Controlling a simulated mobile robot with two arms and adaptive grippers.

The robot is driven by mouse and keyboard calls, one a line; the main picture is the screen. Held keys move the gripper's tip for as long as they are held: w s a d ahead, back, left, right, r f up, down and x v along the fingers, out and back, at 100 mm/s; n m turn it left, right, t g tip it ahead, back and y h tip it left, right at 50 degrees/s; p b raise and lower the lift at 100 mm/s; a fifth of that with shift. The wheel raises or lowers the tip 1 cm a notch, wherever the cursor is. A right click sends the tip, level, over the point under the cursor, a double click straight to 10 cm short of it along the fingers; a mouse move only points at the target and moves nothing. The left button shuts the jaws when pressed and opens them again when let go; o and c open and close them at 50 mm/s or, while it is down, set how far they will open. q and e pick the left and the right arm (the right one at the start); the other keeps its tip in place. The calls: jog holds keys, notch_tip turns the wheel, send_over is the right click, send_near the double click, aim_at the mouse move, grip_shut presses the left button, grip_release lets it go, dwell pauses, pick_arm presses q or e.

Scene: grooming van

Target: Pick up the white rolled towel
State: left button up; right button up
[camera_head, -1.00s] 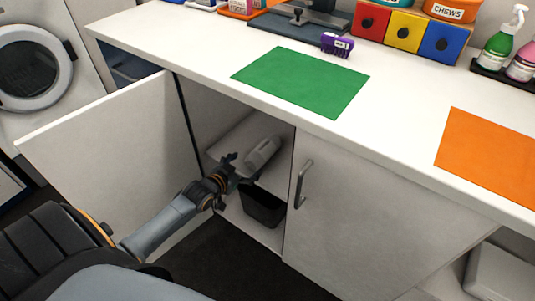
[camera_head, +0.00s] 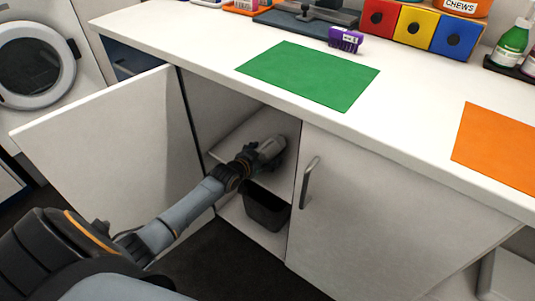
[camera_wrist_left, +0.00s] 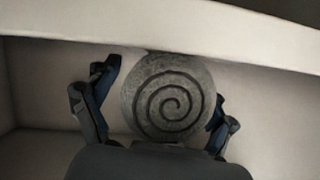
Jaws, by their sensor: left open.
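The white rolled towel (camera_head: 270,148) lies on the upper shelf inside the open cupboard and looks grey in the shade. In the left wrist view its spiral end (camera_wrist_left: 168,100) faces the camera. My left gripper (camera_head: 259,158) reaches into the cupboard at the towel's near end. In the left wrist view the left gripper (camera_wrist_left: 160,105) is open, with one finger on each side of the towel. A small gap shows on the left side; on the right the finger is close to the towel, and I cannot tell if it touches. My right gripper is not in view.
The cupboard shelf (camera_head: 228,151) has a dark bin (camera_head: 266,209) below it. The open door (camera_head: 105,165) stands to the left and a closed door (camera_head: 360,215) to the right. The white counter (camera_head: 205,55) overhangs the opening.

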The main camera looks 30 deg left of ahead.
pick_arm(q)
jog(key=c, duration=1.3)
